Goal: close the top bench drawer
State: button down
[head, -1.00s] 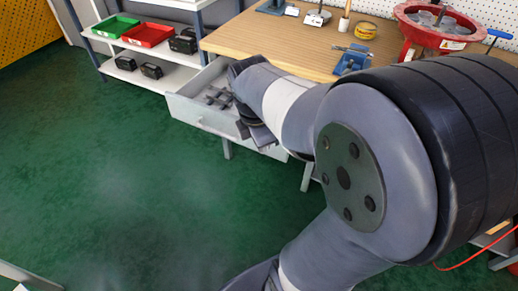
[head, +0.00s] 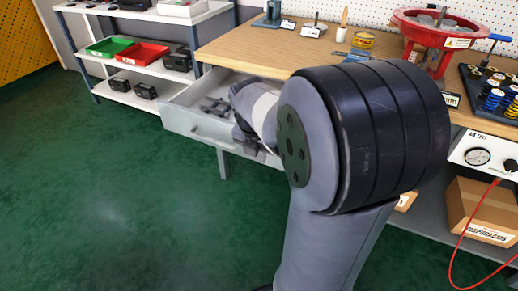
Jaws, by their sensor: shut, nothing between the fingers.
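The top bench drawer (head: 190,122) is a light grey drawer pulled out from under the wooden bench (head: 232,52). Dark parts (head: 217,106) lie inside it. The drawer's right end is hidden by my arm.
A white shelf rack (head: 120,92) with red and green bins stands left of the drawer. A red valve actuator (head: 432,30) sits on the bench. A gauge box (head: 482,158) and a cardboard box (head: 478,212) are at right. Green floor before the drawer is clear.

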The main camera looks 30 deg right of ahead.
jog(key=w+d, duration=0.1)
jog(key=d+f, duration=0.1)
jog(key=w+d+f+b, duration=0.1)
jog(key=shift+w+d+f, duration=0.25)
jog(key=shift+w+d, duration=0.1)
